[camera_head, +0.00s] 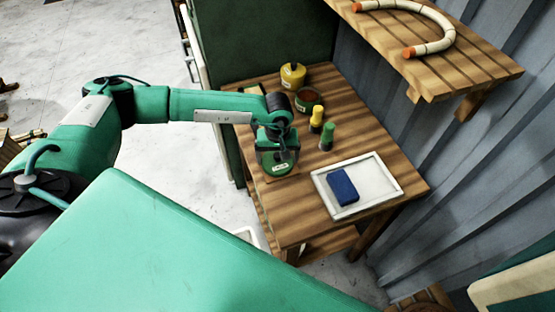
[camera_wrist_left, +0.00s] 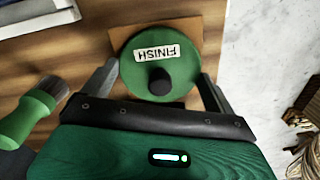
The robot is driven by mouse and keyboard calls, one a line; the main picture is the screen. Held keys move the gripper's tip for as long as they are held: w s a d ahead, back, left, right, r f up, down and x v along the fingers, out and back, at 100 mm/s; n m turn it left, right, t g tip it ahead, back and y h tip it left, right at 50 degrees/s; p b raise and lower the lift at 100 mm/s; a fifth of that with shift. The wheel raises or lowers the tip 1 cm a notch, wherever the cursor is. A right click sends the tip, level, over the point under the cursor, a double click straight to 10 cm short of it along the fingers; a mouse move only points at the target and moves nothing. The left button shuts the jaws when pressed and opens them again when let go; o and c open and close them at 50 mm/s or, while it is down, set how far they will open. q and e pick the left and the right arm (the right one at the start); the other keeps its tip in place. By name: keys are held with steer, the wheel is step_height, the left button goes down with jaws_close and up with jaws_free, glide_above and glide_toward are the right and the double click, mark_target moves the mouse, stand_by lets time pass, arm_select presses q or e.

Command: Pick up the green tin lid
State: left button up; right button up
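The green tin lid (camera_wrist_left: 133,72) is a round disc with a black knob and a white label reading "FINISH". It lies on a brown square pad (camera_wrist_left: 191,28) on the wooden table. In the head view the lid (camera_head: 284,171) is partly hidden by my left gripper (camera_head: 275,150). In the left wrist view my left gripper (camera_wrist_left: 157,70) has its two fingers spread, one on each side of the lid, close to its rim. I cannot tell whether either finger touches it. My right gripper is not in view.
A green-topped brush (camera_head: 327,137) and a yellow one (camera_head: 316,120) stand near the lid. A yellow tin (camera_head: 293,76) and an open tin (camera_head: 308,99) are behind. A white tray (camera_head: 385,183) holds a blue block (camera_head: 342,186). A shelf (camera_head: 480,68) overhangs the right.

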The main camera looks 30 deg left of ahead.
arm_select(q)
steer(key=c, duration=0.3)
steer(key=shift+c, duration=0.2)
steer(key=shift+r, duration=0.15)
